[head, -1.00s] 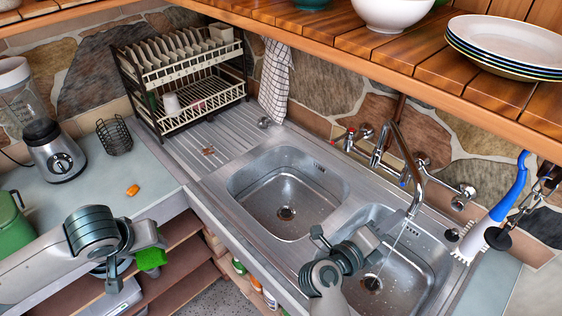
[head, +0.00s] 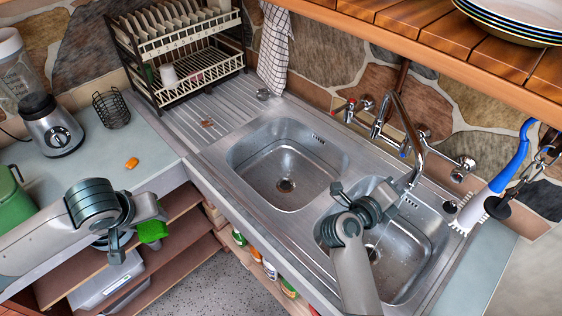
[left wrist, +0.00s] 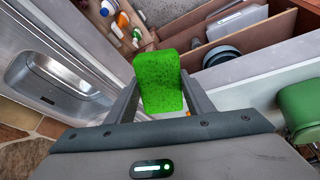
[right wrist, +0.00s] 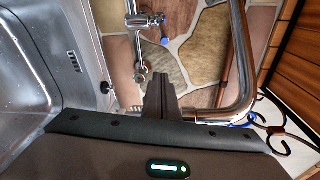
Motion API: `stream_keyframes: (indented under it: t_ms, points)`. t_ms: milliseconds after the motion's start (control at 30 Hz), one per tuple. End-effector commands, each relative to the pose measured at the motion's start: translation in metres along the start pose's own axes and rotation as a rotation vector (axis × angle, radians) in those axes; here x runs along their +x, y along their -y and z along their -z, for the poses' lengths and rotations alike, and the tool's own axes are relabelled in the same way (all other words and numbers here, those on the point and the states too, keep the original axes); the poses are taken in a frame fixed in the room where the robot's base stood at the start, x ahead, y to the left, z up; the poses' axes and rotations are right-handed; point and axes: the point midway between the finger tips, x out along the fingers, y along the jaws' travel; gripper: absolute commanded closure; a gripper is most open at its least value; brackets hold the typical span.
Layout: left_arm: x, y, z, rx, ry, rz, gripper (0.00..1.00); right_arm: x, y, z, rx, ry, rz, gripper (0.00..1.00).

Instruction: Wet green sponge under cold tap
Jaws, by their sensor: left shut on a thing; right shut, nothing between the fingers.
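My left gripper (head: 150,222) is shut on the green sponge (head: 153,231), over the open shelves left of the sinks. In the left wrist view the sponge (left wrist: 159,83) stands up between the fingers (left wrist: 160,105). My right gripper (head: 400,187) is shut and empty, close to the tap spout (head: 414,172) above the right sink. In the right wrist view its closed fingers (right wrist: 161,92) point at the wall beside the chrome pipe (right wrist: 240,60). The tap has a blue-marked knob (head: 405,152) and a red-marked knob (head: 351,130). My right arm hides part of the right sink, so water flow is unclear.
The left sink (head: 286,165) is empty. A dish rack (head: 180,60) stands on the drainboard. A blue-handled brush (head: 513,170) hangs right of the tap. A blender (head: 50,125), wire basket (head: 112,108) and orange object (head: 131,163) stand on the left counter. A wooden shelf (head: 430,40) overhangs the tap.

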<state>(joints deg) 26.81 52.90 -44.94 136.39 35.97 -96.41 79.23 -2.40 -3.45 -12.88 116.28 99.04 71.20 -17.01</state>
Motion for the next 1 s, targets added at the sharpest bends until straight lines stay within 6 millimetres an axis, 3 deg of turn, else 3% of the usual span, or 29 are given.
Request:
stream_keyframes:
  t_ms: [233,500,1000]
  points:
    - [0.01,0.001,-0.004,0.0,0.0,0.0,0.7,0.043,-0.001,-0.002,0.001,0.001,0.002,1.0]
    - [0.018,0.002,-0.008,0.0,0.0,0.0,0.7,0.029,-0.002,-0.033,0.001,0.001,-0.001,1.0]
    - [0.019,0.002,-0.008,0.0,0.0,0.0,0.7,0.027,-0.001,-0.038,0.0,-0.001,0.0,1.0]
